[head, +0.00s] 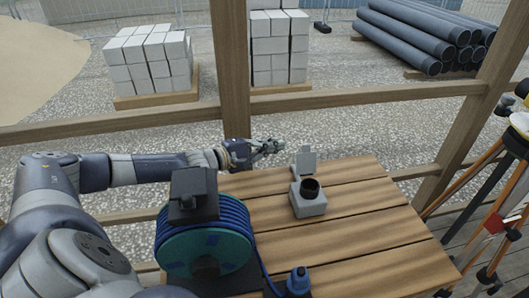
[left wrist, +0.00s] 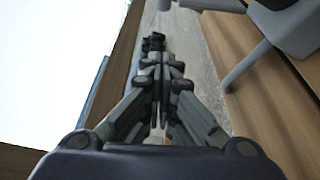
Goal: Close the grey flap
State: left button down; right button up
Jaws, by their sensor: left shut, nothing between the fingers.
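A grey box (head: 308,205) with a dark round socket (head: 310,188) stands on the wooden table. Its grey flap (head: 306,162) stands up, open, at the box's far side. In the left wrist view the flap (left wrist: 246,66) appears edge-on, sticking out from the box (left wrist: 290,22) at the upper right. My left gripper (head: 272,146) is shut and empty, left of the flap and beyond the table's far edge. Its closed fingers (left wrist: 154,42) also show in the left wrist view, apart from the flap. My right gripper is not in view.
A cable reel (head: 182,242) with blue cable stands at the table's left, with a blue plug (head: 298,280) at the near edge. Wooden rails (head: 400,93) and posts lie beyond the table (head: 370,225). A tripod (head: 490,225) stands at right. The table's right half is clear.

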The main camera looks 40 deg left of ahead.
aim_at(305, 158)
pick_arm(q)
jog(key=shift+w+d+r+p, duration=0.15)
jog(key=shift+w+d, duration=0.35)
jog(key=shift+d, duration=0.25)
jog(key=shift+w+d+p, duration=0.1)
jog(key=shift+w+d, duration=0.35)
jog(key=shift+d, duration=0.35)
jog(key=shift+w+d+r+p, duration=0.15)
jog(key=shift+w+d, duration=0.35)
jog(key=shift+d, duration=0.25)
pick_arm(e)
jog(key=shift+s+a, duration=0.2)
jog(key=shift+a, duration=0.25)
